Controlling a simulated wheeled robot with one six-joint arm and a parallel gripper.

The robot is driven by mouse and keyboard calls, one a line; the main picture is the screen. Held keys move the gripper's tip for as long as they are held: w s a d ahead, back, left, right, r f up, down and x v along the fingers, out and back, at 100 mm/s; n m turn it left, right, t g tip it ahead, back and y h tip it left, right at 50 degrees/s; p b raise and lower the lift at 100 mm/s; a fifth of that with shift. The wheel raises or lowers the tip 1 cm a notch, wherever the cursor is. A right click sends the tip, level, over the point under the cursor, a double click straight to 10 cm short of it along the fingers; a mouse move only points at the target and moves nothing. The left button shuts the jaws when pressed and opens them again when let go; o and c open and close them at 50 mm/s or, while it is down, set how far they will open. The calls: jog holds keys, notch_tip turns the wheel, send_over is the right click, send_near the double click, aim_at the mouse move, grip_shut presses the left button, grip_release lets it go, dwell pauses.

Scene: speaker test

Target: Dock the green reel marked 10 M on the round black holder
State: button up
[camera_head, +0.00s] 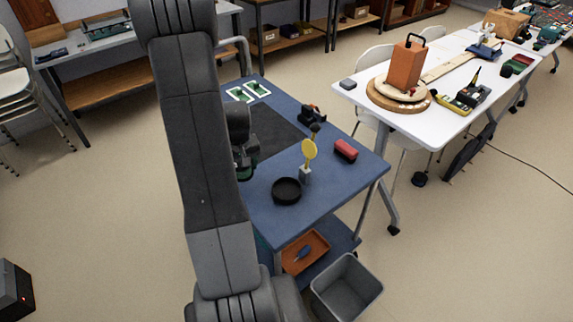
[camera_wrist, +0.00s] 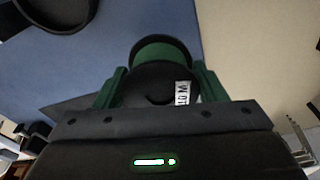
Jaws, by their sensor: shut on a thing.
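The green reel (camera_wrist: 165,50) has a black front face and a white label reading 10 M, which appears turned in the wrist view. My gripper (camera_wrist: 160,86) is shut on it, with one green finger on each side. The round black holder (camera_head: 286,190) stands near the front edge of the blue table (camera_head: 255,210), open at the top. Part of the holder also shows at the top left of the wrist view (camera_wrist: 60,22). In the head view my gripper (camera_head: 245,165) is left of and behind the holder, largely hidden by my arm.
A red block (camera_head: 345,150) and a dark device (camera_head: 312,115) lie farther back. Green-and-white cards (camera_head: 248,92) lie at the far end. A grey bin (camera_head: 345,288) stands below the table's front.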

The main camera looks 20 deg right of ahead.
jog(key=s+d+r+n+p, duration=0.2)
jog(key=s+d, duration=0.5)
jog(key=d, duration=0.5)
jog(key=shift+d+f+b, duration=0.2)
jog(key=shift+f+b, duration=1.2)
jog(key=shift+f, duration=1.8)
jog(key=shift+b, duration=0.6)
jog(key=shift+f, duration=0.15)
jog(key=shift+r, duration=0.3)
jog(key=shift+r, duration=0.5)
jog(key=shift+f+b, duration=0.8)
jog(key=shift+r, duration=0.2)
